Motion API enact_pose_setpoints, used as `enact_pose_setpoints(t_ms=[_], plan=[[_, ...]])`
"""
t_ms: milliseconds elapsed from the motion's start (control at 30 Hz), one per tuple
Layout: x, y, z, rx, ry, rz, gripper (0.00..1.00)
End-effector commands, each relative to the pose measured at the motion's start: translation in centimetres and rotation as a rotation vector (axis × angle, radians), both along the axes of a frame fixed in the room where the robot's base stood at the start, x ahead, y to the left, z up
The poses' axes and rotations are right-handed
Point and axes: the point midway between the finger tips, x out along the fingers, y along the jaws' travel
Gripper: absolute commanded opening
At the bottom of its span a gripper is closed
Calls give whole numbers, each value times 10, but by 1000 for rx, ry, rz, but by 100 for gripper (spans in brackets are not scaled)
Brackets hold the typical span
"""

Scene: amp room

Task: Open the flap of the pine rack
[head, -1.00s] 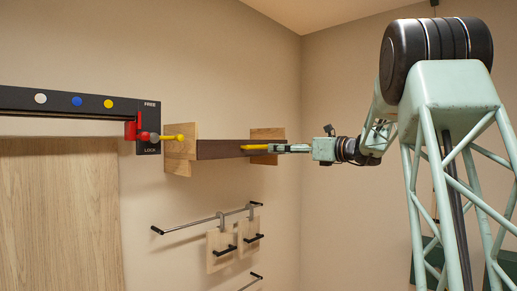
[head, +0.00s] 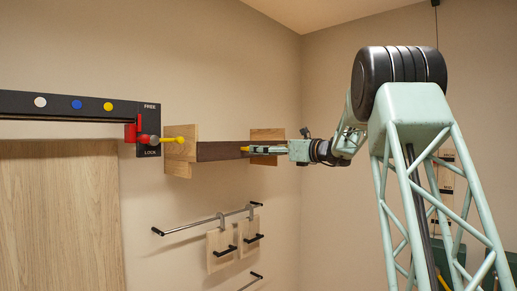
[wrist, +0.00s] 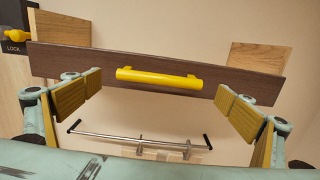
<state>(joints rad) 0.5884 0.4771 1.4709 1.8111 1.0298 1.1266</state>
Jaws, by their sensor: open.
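The pine rack (head: 181,153) is on the wall, with pale wooden end panels and a dark brown flap (head: 221,151) across its front. The flap looks upright and shut. In the wrist view the flap (wrist: 220,81) spans the upper picture, with a yellow bar handle (wrist: 158,77) at its middle. My gripper (head: 262,150) is in front of the flap at the handle's height in the head view and partly hides the handle. In the wrist view my gripper (wrist: 157,95) is open, with one finger on each side of the handle and touching nothing that I can see.
A black rail with a red latch (head: 131,133) marked FREE and LOCK is left of the rack. A yellow knob (head: 180,140) is by the rack's left panel. Below are a metal bar (head: 195,226) and hanging boards (head: 221,249). The space before the rack is clear.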

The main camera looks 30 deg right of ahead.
Motion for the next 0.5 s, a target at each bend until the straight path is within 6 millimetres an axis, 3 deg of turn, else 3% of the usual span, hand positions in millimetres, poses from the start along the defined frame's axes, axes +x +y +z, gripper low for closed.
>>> enact_pose_setpoints(t_ms=[233, 500], plan=[[26, 11, 0, 0, 1, 1, 99], [37, 16, 1, 0, 0, 1, 99]])
